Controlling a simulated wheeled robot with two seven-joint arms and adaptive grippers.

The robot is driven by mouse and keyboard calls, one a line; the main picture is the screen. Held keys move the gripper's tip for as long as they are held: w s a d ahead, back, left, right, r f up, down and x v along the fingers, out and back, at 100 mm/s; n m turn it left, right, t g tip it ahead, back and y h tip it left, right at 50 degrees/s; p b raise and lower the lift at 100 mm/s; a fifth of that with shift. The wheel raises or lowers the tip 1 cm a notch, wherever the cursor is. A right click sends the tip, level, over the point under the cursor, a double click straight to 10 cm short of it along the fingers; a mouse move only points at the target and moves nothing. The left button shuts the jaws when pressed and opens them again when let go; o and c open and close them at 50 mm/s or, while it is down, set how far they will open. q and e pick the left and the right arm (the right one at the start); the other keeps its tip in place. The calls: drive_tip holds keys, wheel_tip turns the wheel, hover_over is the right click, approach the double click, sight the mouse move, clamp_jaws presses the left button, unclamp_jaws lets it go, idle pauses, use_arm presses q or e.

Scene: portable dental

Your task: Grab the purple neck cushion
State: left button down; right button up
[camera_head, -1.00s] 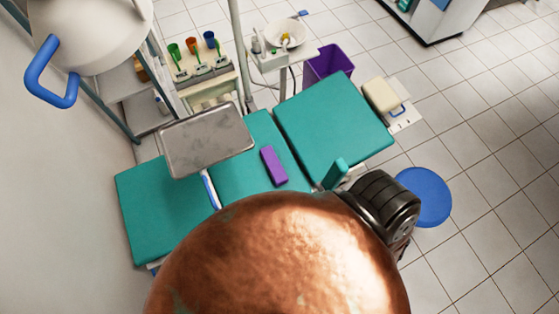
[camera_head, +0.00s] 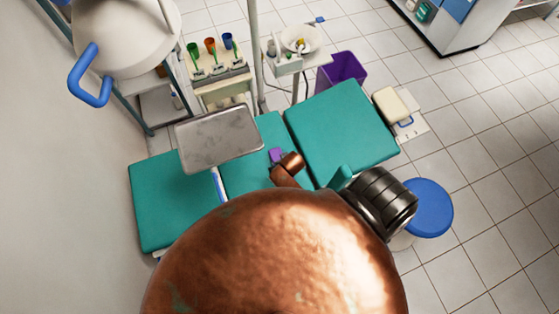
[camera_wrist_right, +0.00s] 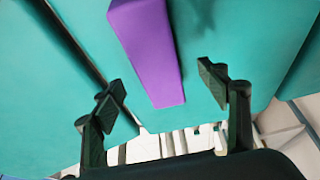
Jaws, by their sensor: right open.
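The purple neck cushion (camera_head: 275,154) lies on the middle section of the teal dental chair (camera_head: 340,125). In the head view a copper-coloured part of mine covers much of it. In the right wrist view the cushion (camera_wrist_right: 150,50) is a long purple block, and its near end lies between the two black fingers of my right gripper (camera_wrist_right: 163,87). The fingers are spread, with a gap on both sides of the cushion. Whether they are level with it or above it I cannot tell. My left gripper is not in view.
A metal tray (camera_head: 218,138) hangs over the chair left of the cushion. Behind the chair stand a cup holder (camera_head: 220,78), a small white basin (camera_head: 300,38) and a purple bin (camera_head: 343,70). A blue stool (camera_head: 430,207) stands right. The tiled floor (camera_head: 480,150) at right is clear.

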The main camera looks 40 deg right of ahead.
drive_tip(key=shift+w+d+f, duration=0.15)
drive_tip(key=shift+f, duration=0.4)
drive_tip(key=b+x, duration=0.1)
drive_tip(key=x, duration=0.3)
drive_tip(key=shift+w+d+f, duration=0.1)
drive_tip(key=shift+d, duration=0.1)
drive_tip(key=shift+w+f, duration=0.1)
drive_tip(key=shift+f, duration=0.1)
drive_tip(key=shift+c, duration=0.3)
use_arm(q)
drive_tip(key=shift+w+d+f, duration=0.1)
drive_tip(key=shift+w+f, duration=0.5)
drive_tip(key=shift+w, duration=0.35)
use_arm(e)
drive_tip(key=c, duration=1.2)
